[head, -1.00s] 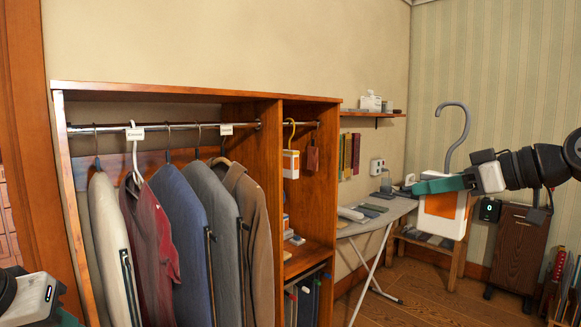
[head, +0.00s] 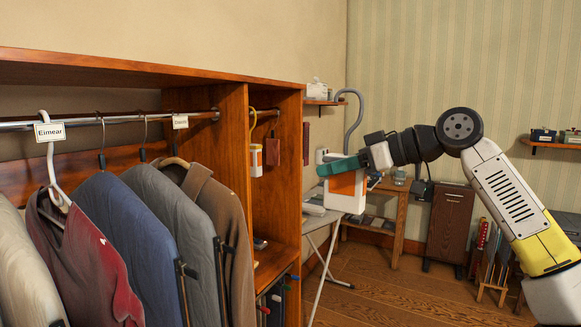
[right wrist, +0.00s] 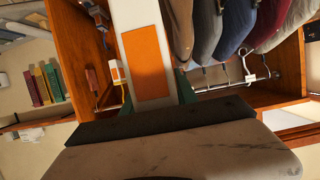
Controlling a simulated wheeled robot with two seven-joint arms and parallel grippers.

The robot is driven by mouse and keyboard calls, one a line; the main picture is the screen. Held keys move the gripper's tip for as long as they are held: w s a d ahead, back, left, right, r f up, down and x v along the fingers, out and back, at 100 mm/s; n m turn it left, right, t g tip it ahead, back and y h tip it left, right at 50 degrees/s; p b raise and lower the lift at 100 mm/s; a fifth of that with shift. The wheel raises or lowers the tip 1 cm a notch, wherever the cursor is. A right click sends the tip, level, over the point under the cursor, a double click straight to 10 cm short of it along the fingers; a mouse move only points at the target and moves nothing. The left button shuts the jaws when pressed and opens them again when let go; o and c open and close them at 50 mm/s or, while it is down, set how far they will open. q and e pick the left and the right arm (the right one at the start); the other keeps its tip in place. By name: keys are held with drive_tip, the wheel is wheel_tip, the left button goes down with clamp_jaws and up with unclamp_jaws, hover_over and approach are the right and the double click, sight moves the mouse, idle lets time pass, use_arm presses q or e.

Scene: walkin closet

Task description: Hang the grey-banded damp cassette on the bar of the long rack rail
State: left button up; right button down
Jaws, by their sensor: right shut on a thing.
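The damp cassette (head: 348,203), a white case with an orange panel and a grey hook (head: 352,112), is upright in the air. My right gripper (head: 343,167) is shut on it below the hook, with green fingers. In the right wrist view the cassette (right wrist: 145,60) fills the middle between the fingers; no grey band can be made out. The long rack rail (head: 82,119) runs across the left bay of the wooden wardrobe, well left of the cassette and apart from it. It also shows in the right wrist view (right wrist: 230,84). My left gripper is out of view.
Several garments (head: 150,225) hang on the long rail, with name tags (head: 49,131). A wooden divider (head: 234,185) separates it from a narrow bay, where a similar cassette with a yellow hook (head: 256,161) and a brown block (head: 272,152) hang. An ironing board (head: 318,222) stands behind.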

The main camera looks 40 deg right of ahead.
drive_tip(key=w+a+f, duration=0.1)
drive_tip(key=w+a, duration=0.4)
drive_tip(key=w, duration=0.9)
drive_tip(key=w+a+f, duration=0.1)
drive_tip(key=w+a, duration=0.3)
drive_tip(key=w, duration=1)
drive_tip(key=w+a+f, duration=0.1)
drive_tip(key=w+a, duration=0.4)
drive_tip(key=w, duration=0.9)
drive_tip(key=shift+a, duration=0.35)
idle(0.5)
drive_tip(key=shift+w, duration=0.1)
drive_tip(key=c, duration=0.9)
unclamp_jaws()
drive_tip(key=v, duration=0.7)
drive_tip(key=shift+s+d+r, duration=0.1)
drive_tip(key=shift+s, duration=0.3)
